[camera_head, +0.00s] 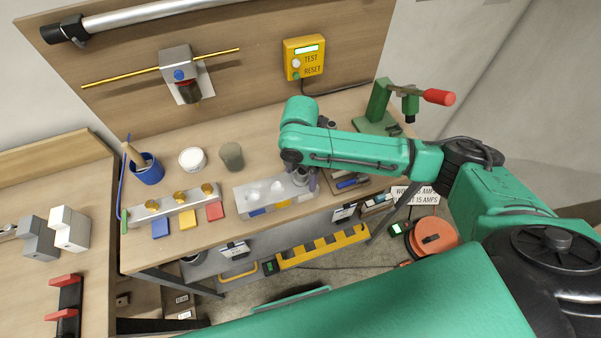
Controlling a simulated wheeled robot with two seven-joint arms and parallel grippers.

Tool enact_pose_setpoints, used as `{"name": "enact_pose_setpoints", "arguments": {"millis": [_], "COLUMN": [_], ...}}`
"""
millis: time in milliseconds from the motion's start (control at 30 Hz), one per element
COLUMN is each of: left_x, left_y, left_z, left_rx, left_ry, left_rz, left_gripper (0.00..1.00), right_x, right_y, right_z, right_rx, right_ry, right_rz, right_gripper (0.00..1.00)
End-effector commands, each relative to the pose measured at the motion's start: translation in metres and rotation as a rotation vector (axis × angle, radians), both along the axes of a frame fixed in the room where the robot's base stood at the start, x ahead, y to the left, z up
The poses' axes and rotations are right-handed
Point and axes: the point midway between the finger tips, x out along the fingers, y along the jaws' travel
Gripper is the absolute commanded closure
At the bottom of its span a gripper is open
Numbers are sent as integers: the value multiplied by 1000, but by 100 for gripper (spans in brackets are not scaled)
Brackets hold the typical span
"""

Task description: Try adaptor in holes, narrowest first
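A pale block (262,193) with round openings in its top stands at the front edge of the bench. Blue, yellow and other colored patches show along its front. My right gripper (309,182) points down at the right end of this block. Its fingers are small and partly hidden by my wrist, so I cannot tell whether they are open or what is between them. I cannot make out an adaptor there. A grey bar (150,209) with several brass fittings lies to the left, with blue, yellow and red tags before it. My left gripper is not in view.
A blue pot (148,172), a white round tub (192,159) and a grey-green cup (231,156) stand behind the bar. A green press (378,105) with a red handle stands at the back right. A yellow test box (304,57) hangs on the backboard.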

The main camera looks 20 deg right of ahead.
Motion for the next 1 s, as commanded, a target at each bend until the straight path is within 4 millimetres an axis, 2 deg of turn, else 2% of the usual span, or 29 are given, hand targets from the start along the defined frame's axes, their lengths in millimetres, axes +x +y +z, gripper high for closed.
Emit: {"name": "enact_pose_setpoints", "arguments": {"millis": [667,767,867,1000], "left_x": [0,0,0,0], "left_y": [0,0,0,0], "left_z": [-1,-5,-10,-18], "left_rx": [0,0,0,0], "left_ry": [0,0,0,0], "left_rz": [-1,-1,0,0], "left_gripper": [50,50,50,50], "right_x": [0,1,1,1], "right_y": [0,1,1,1], "right_z": [3,16,40,84], "right_rx": [1,2,4,3], "right_ry": [0,-2,-6,-7], "right_rz": [-1,0,1,2], "right_gripper": [7,7,7,7]}}
